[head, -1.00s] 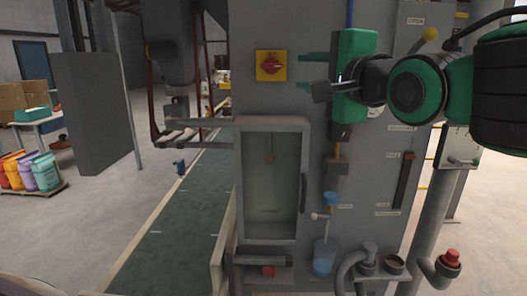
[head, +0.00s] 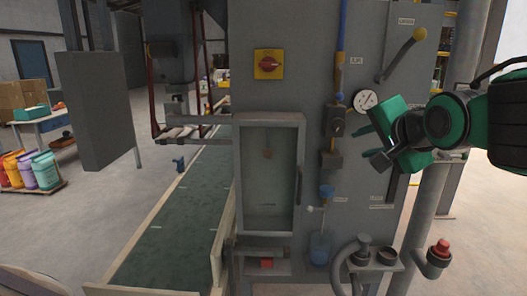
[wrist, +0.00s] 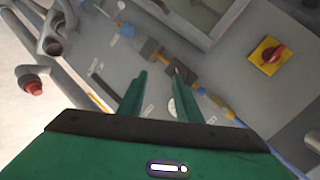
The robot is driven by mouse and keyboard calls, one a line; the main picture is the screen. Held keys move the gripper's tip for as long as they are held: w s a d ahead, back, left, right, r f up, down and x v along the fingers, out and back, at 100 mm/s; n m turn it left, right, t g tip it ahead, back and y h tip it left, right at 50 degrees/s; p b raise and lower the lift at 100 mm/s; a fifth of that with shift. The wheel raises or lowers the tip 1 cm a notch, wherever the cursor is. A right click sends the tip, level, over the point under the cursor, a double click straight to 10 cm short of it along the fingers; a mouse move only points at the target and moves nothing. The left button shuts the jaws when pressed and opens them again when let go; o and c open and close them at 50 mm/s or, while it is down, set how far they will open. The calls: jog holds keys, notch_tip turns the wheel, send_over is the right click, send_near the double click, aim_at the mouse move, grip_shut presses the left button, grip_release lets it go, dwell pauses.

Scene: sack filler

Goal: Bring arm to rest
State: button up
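My gripper (head: 368,116) is green and hangs in front of the right part of the grey machine panel in the head view, beside the white pressure gauge (head: 366,100). In the wrist view the two green fingers (wrist: 158,73) stand apart with nothing between them, so it is open and empty. It looks clear of the panel, though the exact gap is hard to judge. My arm comes in from the right edge and hides part of the panel's right side.
The panel carries a red-and-yellow rotary switch (head: 269,64), a yellow-ended lever (head: 406,52), a blue-and-brass air line (head: 342,50) and a glazed door (head: 269,175). A red button (head: 440,247) sits on a pipe at lower right. A green conveyor (head: 170,240) runs at left.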

jog(key=s+d+f+n+g+h, duration=0.1)
jog(key=s+d+f+g, duration=0.2)
jog(key=s+d+f, duration=0.35)
jog(key=s+d+f+n+g+h, duration=0.2)
jog(key=s+d+f+g, duration=0.1)
jog(key=d+f, duration=0.55)
jog(key=s+d+f+n+g+y, duration=0.1)
jog(key=s+f+g, duration=0.2)
jog(key=s, duration=0.6)
jog(key=s+d+f+n+g+y, duration=0.1)
jog(key=s+d+f+g, duration=0.1)
jog(key=s+f, duration=0.4)
jog(key=s+g, duration=0.1)
jog(key=s, duration=0.2)
jog(key=shift+n+g, duration=0.4)
